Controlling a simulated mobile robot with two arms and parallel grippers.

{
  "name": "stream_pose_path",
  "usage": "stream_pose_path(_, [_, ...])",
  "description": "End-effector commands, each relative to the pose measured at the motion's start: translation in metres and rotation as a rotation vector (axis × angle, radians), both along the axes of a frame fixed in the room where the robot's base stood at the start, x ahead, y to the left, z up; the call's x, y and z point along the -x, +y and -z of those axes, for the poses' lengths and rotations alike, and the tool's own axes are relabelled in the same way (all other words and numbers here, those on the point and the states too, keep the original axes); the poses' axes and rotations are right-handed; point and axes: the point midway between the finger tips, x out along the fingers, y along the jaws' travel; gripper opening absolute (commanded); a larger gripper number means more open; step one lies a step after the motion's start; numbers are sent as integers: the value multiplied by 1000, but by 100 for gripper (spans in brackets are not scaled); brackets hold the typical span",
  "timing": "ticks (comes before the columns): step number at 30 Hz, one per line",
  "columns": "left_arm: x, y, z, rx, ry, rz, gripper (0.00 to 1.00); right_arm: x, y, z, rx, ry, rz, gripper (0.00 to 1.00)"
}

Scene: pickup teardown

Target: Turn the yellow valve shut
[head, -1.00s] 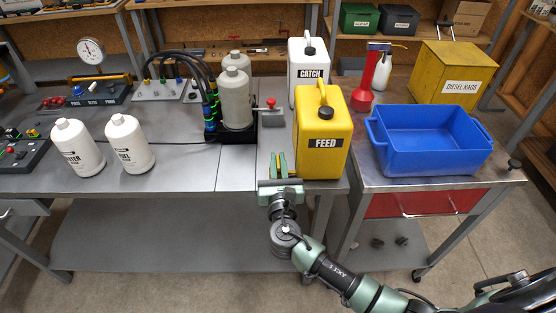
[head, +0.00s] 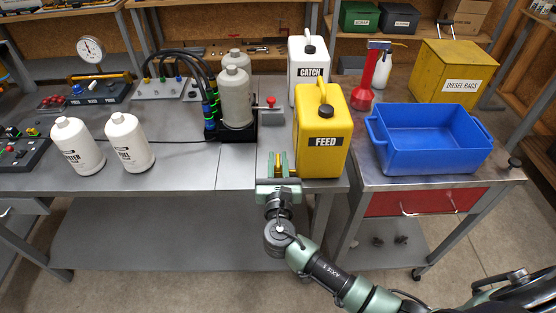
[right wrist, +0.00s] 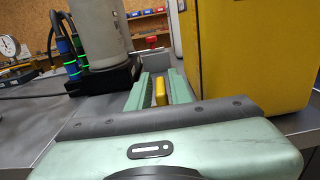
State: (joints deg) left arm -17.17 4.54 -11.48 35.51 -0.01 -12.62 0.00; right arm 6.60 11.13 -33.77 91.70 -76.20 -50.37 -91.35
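The yellow valve's handle (right wrist: 160,92) shows in the right wrist view as a small upright yellow piece between the two green fingers of my right gripper (right wrist: 158,90). In the head view my right gripper (head: 278,165) is low over the bench's front edge, just left of the yellow FEED can. The handle is mostly hidden there by the fingers. The fingers stand on either side of the handle with little room, and I cannot tell whether both touch it. The valve's body is hidden. My left gripper is not in view.
The yellow FEED can (head: 322,135) stands close on the right of my gripper. A white CATCH can (head: 308,70) is behind it. A red-knobbed lever (head: 271,103) stands by grey bottles (head: 237,95). A blue bin (head: 430,155) is right.

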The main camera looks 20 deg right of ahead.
Motion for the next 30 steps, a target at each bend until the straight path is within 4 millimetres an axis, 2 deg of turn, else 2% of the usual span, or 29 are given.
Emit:
stream_pose_path(15, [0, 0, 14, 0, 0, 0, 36, 69, 21, 3, -1, 3, 0, 20])
stream_pose_path(30, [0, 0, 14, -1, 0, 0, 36, 74, 23, 1, 0, 2, 0, 20])
